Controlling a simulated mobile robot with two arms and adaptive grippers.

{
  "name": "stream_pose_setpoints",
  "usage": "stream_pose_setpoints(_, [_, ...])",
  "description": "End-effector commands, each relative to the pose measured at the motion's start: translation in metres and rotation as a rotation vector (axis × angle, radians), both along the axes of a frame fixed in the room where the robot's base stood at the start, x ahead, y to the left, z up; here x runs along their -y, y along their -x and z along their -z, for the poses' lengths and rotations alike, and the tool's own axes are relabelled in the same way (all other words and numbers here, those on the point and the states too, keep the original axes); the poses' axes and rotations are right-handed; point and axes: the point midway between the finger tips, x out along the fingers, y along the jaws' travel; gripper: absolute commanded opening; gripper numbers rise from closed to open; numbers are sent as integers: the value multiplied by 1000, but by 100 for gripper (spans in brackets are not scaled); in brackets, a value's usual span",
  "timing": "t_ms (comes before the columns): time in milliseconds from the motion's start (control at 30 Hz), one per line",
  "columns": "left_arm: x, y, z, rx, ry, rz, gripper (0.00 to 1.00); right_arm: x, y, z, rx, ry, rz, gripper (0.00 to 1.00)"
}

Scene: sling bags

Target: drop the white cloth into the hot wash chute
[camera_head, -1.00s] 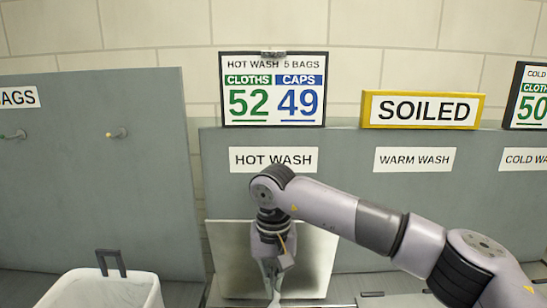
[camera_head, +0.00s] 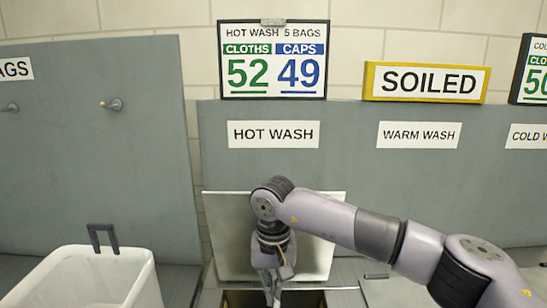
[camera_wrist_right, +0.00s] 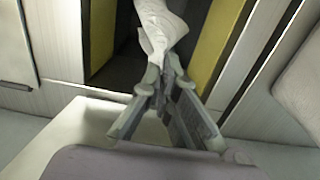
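My right gripper (camera_head: 273,290) is over the dark opening of the hot wash chute (camera_head: 240,299), below the HOT WASH label (camera_head: 273,134). The chute's pale lid (camera_head: 228,235) stands raised behind it. In the right wrist view, my right gripper (camera_wrist_right: 164,72) is shut on the bunched white cloth (camera_wrist_right: 158,24). The cloth extends from the fingertips over the dark opening, between its yellow sides (camera_wrist_right: 216,42). In the head view the cloth cannot be made out clearly. My left gripper is not in view.
A white bin (camera_head: 95,272) with a dark handle stands at the lower left. The WARM WASH label (camera_head: 419,135) and yellow-framed SOILED sign (camera_head: 426,82) are to the right. A grey panel with pegs (camera_head: 112,104) is at the left.

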Motion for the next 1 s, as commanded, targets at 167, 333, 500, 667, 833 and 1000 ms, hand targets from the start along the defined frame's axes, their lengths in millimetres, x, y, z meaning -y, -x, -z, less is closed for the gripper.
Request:
stream_pose_setpoints(167, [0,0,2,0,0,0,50,0,0,2,0,0,0,0])
stream_pose_setpoints(333, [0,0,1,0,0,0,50,0,0,2,0,0,0,5])
stream_pose_setpoints(500, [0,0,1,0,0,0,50,0,0,2,0,0,0,16])
stream_pose_setpoints(667, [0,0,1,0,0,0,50,0,0,2,0,0,0,24])
stream_pose_setpoints(833, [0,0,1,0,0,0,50,0,0,2,0,0,0,24])
stream_pose_setpoints(1000, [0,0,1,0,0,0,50,0,0,2,0,0,0,35])
